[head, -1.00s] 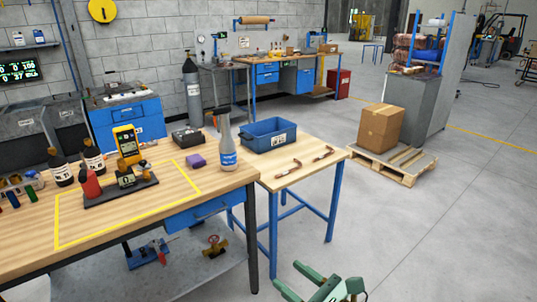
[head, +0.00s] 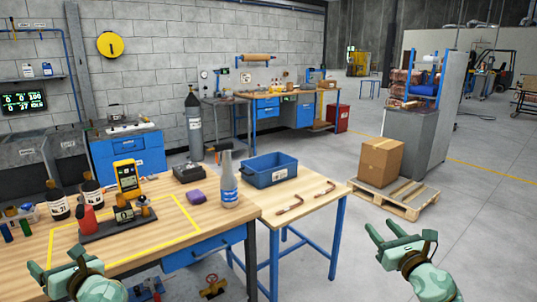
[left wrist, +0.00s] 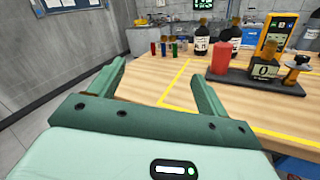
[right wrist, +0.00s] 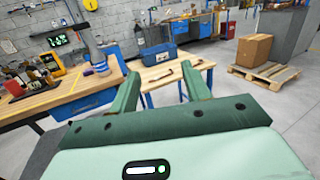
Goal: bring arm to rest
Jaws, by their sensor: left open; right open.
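My left gripper (head: 60,272) is open and empty at the lower left of the head view, in front of the near workbench (head: 150,232). In the left wrist view its two fingers (left wrist: 152,90) stand wide apart with nothing between them. My right gripper (head: 384,238) is open and empty at the lower right of the head view, over the grey floor to the right of the small table. In the right wrist view its fingers (right wrist: 160,92) are apart, with the small table (right wrist: 165,75) beyond them.
The small table holds a blue bin (head: 268,172) and two bent copper tubes (head: 290,205). A carton (head: 381,160) sits on a pallet. Floor at right is clear.

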